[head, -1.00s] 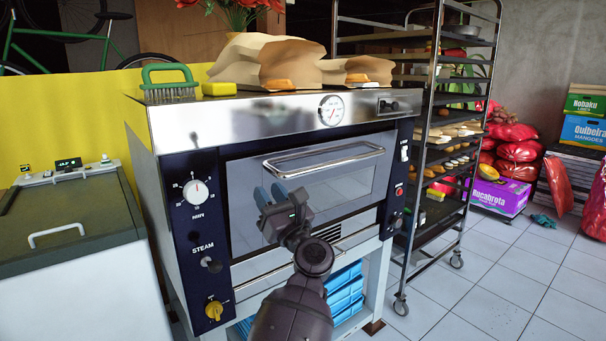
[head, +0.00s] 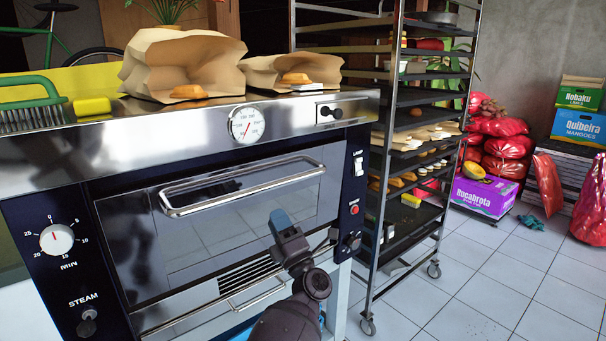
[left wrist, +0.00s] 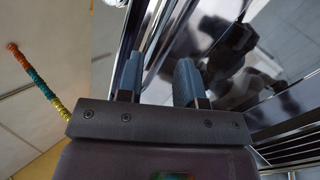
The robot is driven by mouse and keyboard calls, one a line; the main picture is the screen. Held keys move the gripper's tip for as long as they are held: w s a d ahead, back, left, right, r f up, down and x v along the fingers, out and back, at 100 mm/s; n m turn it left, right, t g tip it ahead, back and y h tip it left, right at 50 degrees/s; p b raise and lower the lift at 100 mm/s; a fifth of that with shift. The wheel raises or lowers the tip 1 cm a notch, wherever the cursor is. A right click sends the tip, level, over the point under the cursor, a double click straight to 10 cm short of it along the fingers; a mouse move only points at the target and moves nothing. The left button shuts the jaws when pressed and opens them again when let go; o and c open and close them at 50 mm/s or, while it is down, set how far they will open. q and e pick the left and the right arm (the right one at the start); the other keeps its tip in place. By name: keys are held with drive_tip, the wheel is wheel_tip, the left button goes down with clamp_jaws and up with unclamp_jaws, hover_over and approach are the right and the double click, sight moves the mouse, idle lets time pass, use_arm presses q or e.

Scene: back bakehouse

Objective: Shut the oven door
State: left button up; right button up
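The oven (head: 190,130) fills the left and middle of the head view. Its oven door (head: 150,245) has a dark glass window and a bright bar handle (head: 245,188) along the top. The door stands upright, flush or nearly so; I cannot tell if a small gap is left. My left gripper (head: 281,224) is in front of the door's right part, below the handle, and holds nothing. In the left wrist view its two fingers (left wrist: 159,80) are apart, and the shiny door glass (left wrist: 240,60) with a dark reflection lies close beyond them. My right gripper is not in view.
Paper bags (head: 180,62) and a green-handled brush (head: 35,105) lie on the oven top. A wheeled tray rack (head: 385,200) stands close at the oven's right. Red sacks (head: 512,140) and boxes stand at the back right. The tiled floor (head: 490,290) at the right is clear.

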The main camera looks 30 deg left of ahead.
sight(257, 183)
use_arm(q)
drive_tip(key=w+a+r, duration=0.1)
drive_tip(key=a+r, duration=0.1)
drive_tip(key=a+r+m, duration=0.1)
drive_tip(key=a+r, duration=0.1)
drive_tip(key=a, duration=0.1)
drive_tip(key=w+a+r+m, duration=0.1)
drive_tip(key=a+r, duration=0.1)
drive_tip(key=r, duration=0.1)
drive_tip(key=shift+w+a+p, duration=0.35)
drive_tip(key=shift+p, duration=0.05)
drive_tip(key=shift+c, duration=0.4)
drive_tip(key=shift+g+y, duration=0.3)
drive_tip(key=shift+g, duration=0.1)
clamp_jaws()
